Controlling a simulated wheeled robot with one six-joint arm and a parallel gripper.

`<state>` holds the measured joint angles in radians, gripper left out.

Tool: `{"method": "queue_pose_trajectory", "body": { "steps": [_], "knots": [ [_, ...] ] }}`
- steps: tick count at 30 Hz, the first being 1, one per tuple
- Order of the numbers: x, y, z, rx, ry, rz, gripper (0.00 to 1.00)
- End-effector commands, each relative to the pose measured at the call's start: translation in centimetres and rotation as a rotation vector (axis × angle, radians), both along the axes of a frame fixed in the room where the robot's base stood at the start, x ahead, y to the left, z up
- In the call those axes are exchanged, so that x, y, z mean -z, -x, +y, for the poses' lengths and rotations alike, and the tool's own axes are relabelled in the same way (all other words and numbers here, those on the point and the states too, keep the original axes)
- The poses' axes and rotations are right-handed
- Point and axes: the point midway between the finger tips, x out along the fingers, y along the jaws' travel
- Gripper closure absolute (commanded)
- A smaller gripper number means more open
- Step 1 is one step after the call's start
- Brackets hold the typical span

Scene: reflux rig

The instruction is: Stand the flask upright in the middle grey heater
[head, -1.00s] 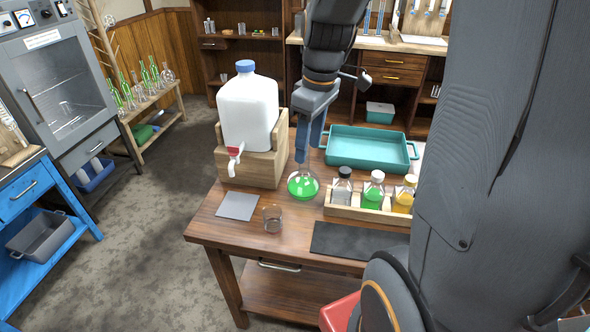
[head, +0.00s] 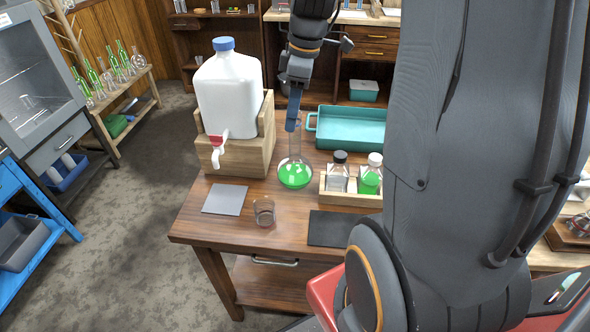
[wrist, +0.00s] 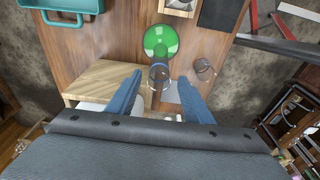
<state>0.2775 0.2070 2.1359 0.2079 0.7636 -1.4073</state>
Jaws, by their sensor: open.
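A round flask (head: 295,174) with green liquid and a long clear neck stands upright on the wooden table, beside the bottle rack. My gripper (head: 294,124) is above it, pointing down, at the upper part of the neck. In the wrist view my gripper (wrist: 160,79) is open, with the blue fingers apart. The mouth of the flask's neck shows between the fingertips, and its green bulb (wrist: 161,41) lies beyond them. I cannot tell whether a finger touches the neck. I cannot make out a grey heater in any view.
A white jug (head: 229,95) on a wooden stand (head: 245,155) is close left of the flask. A bottle rack (head: 350,199) is close right, with a teal tray (head: 350,140) behind. A glass beaker (head: 264,212), grey pad (head: 225,199) and black mat (head: 330,229) lie in front.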

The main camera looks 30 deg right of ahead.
Motion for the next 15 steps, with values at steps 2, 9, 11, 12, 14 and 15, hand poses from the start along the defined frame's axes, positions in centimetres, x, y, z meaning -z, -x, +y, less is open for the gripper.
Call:
{"method": "queue_pose_trajectory", "body": {
  "steps": [2, 9, 11, 12, 14, 15],
  "knots": [
    [0.6, 0.0, 0.0, 0.001, 0.000, 0.002, 0.53],
    [3.6, -0.1, -0.2, 0.003, -0.001, 0.003, 0.53],
    [4.3, -0.1, -0.1, 0.002, -0.001, 0.003, 0.53],
    [4.6, -0.2, -0.1, 0.003, 0.000, 0.002, 0.53],
    [4.9, -0.2, -0.1, 0.003, 0.000, 0.002, 0.53],
    [5.1, -0.2, -0.1, 0.003, 0.000, 0.002, 0.53]
  ]
}}
